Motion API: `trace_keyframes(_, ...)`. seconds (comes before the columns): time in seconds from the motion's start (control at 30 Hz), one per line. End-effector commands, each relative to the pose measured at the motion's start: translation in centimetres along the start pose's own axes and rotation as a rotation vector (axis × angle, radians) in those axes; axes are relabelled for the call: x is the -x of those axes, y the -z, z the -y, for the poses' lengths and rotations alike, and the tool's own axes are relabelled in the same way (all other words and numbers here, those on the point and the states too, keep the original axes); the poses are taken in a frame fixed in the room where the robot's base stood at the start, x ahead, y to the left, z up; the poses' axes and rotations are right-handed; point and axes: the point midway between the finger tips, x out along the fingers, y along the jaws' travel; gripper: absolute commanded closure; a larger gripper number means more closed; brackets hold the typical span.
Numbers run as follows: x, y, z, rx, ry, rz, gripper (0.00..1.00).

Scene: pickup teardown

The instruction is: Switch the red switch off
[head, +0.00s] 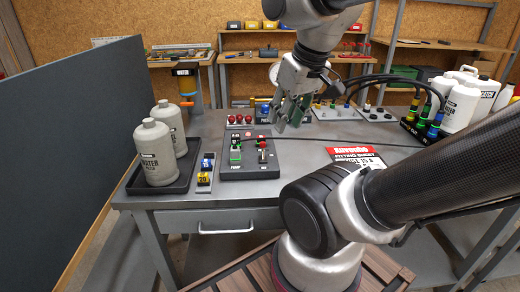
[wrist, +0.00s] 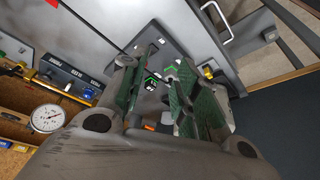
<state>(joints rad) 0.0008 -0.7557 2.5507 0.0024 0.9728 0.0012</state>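A dark switch panel (head: 250,172) lies on the grey workbench. A red switch (head: 262,146) stands on its right half, and a green switch (head: 236,155) stands to its left. My gripper (head: 287,122) is above and behind the panel's right side, apart from the red switch, with its fingers pointing down. In the wrist view its two green-padded fingers (wrist: 160,82) are spread with a gap between them and nothing held. I cannot make out the red switch in the wrist view.
Two bottles (head: 158,155) stand in a black tray (head: 165,183) at the left. A small block strip (head: 205,175) lies beside the panel. Several red knobs (head: 240,119) sit behind it. A fitting sheet (head: 355,155) and cabled connectors (head: 425,125) are to the right.

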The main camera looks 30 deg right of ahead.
Motion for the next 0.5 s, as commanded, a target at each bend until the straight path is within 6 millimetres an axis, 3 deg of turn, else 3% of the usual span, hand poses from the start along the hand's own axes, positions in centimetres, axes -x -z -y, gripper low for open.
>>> trace_keyframes(0.03,0.0,0.2,0.0,-0.001,0.0,0.004,0.84)
trace_keyframes(0.13,-0.1,0.9,-0.1,-0.005,0.004,0.022,1.0)
trace_keyframes(0.5,-2.3,7.9,-0.9,-0.041,0.043,0.162,1.0)
